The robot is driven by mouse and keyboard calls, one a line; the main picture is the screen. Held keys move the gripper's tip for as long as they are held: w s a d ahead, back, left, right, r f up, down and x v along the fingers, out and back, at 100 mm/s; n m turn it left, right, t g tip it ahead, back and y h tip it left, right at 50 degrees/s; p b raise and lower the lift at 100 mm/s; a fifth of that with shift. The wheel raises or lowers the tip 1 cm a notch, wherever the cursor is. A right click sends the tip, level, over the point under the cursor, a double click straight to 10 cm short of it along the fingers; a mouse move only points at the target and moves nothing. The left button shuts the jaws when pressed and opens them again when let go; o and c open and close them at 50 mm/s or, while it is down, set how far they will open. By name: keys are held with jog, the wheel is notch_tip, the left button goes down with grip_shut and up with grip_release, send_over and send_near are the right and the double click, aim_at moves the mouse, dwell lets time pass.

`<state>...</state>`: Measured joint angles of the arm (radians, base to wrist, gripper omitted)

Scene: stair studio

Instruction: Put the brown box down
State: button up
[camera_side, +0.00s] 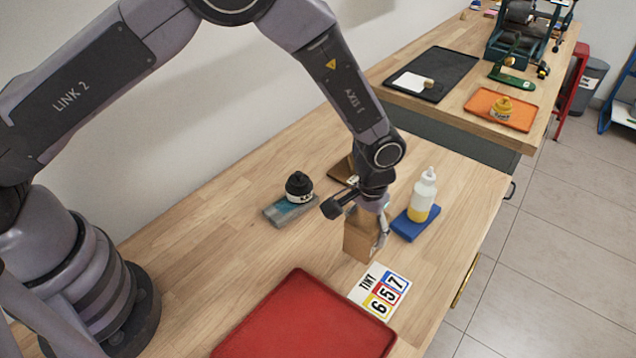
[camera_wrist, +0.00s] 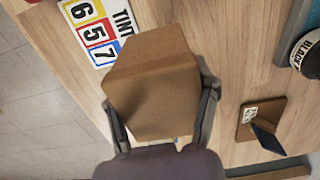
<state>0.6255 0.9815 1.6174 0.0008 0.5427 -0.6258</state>
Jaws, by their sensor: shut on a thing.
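The brown box (camera_side: 360,236) is a small cardboard box held in my gripper (camera_side: 368,206) in the side view. In the wrist view the box (camera_wrist: 152,82) fills the middle, between the two fingers of my gripper (camera_wrist: 163,108). The gripper is shut on it. The box is over the wooden table (camera_side: 240,215), behind the TINT card. I cannot tell whether its underside touches the table.
A TINT card (camera_side: 381,291) and a red tray (camera_side: 305,322) lie in front. A white and yellow bottle (camera_side: 423,195) on a blue block stands close right. A black-capped jar (camera_side: 299,187) on a grey block and a brown holder (camera_side: 343,170) are behind.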

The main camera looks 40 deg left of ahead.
aim_at(364, 243)
jog(key=shift+f, duration=1.5)
jog(key=shift+f, duration=0.1)
jog(key=shift+f, duration=0.35)
jog(key=o, duration=1.2)
